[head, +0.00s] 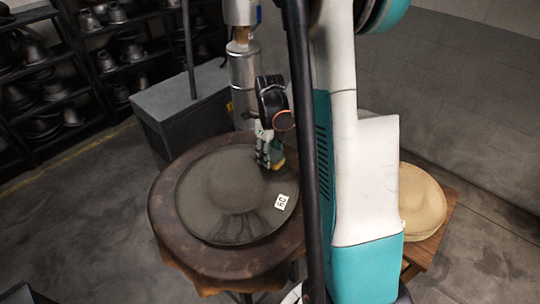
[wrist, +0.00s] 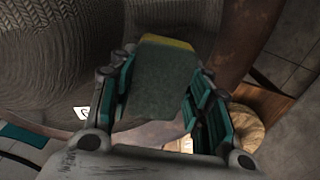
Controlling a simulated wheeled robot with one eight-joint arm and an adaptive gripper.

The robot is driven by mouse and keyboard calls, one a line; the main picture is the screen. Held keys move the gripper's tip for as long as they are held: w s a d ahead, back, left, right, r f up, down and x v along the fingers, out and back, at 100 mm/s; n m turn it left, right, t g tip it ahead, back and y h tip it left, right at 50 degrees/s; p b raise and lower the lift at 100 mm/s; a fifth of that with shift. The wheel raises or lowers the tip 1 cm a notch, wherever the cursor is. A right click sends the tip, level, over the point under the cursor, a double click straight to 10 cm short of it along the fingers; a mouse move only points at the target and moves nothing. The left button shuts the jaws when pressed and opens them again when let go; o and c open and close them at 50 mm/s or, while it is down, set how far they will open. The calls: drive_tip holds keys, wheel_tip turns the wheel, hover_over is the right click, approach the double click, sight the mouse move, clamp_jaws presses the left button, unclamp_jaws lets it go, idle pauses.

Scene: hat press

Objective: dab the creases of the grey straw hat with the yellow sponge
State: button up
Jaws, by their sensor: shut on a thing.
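The grey straw hat (head: 235,185) lies brim down on a round brown table (head: 165,225), with a white tag (head: 281,202) on its brim at the right. My gripper (head: 270,150) is over the hat's far right brim. It is shut on the sponge (head: 277,163), whose yellow part shows at the fingertips. In the wrist view the sponge (wrist: 160,85) sits between both fingers, with a dark grey-green side and a yellow far edge (wrist: 167,42). The woven hat (wrist: 60,50) fills the upper left there. I cannot tell whether the sponge touches the hat.
A tan hat (head: 421,200) lies on a wooden stand (head: 432,240) at the right, partly behind my arm. A grey box (head: 185,105) and a metal cylinder (head: 243,85) stand behind the table. Shelves of metal hat forms (head: 50,90) line the back left. Open floor lies at the left.

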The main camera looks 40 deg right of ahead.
wheel_tip(320, 180, up, 11)
drive_tip(key=p, duration=0.6)
drive_tip(key=shift+p, duration=0.3)
idle(1.0)
